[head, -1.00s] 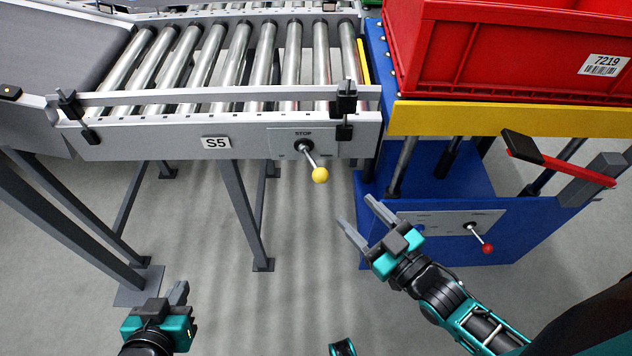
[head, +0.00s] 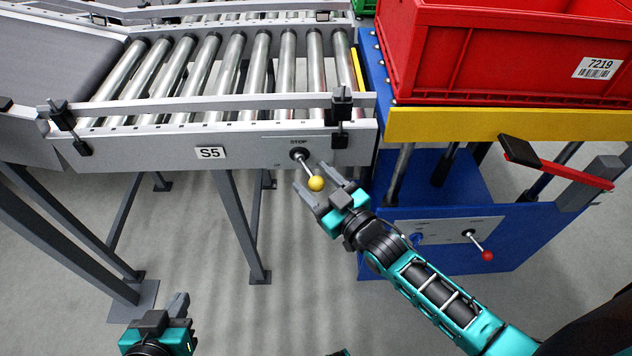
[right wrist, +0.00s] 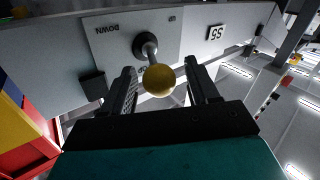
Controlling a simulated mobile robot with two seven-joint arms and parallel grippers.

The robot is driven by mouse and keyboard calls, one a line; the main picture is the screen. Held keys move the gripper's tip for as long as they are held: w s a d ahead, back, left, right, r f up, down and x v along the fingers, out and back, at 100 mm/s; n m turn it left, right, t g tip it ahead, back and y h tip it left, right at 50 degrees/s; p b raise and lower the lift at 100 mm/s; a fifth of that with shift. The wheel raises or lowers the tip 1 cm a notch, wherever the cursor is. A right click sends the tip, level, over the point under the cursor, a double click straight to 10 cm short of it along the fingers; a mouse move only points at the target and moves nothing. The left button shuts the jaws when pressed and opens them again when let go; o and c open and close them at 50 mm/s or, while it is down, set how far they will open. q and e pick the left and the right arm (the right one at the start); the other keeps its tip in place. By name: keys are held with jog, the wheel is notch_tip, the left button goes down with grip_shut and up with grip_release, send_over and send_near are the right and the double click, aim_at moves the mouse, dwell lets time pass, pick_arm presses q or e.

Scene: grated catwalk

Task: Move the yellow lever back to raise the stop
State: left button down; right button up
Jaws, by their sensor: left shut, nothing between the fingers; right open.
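The yellow-knobbed lever (head: 316,183) sticks out from the STOP plate (head: 318,150) on the conveyor's side rail and points down and slightly right in the head view. My right gripper (head: 313,180) is open, with its fingers on either side of the yellow knob. In the right wrist view the knob (right wrist: 159,80) sits between the two open fingers, and neither finger clearly touches it. The plate there shows the word DOWN. My left gripper (head: 180,305) is shut and empty at the bottom left, well away from the lever.
A red-knobbed lever (head: 487,255) is on the blue lift table (head: 520,235) at the right. A red crate (head: 500,50) stands on that table. The conveyor's grey legs (head: 240,225) stand left of my right gripper.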

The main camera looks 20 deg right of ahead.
jog(key=shift+c, duration=0.3)
jog(key=c, duration=0.9)
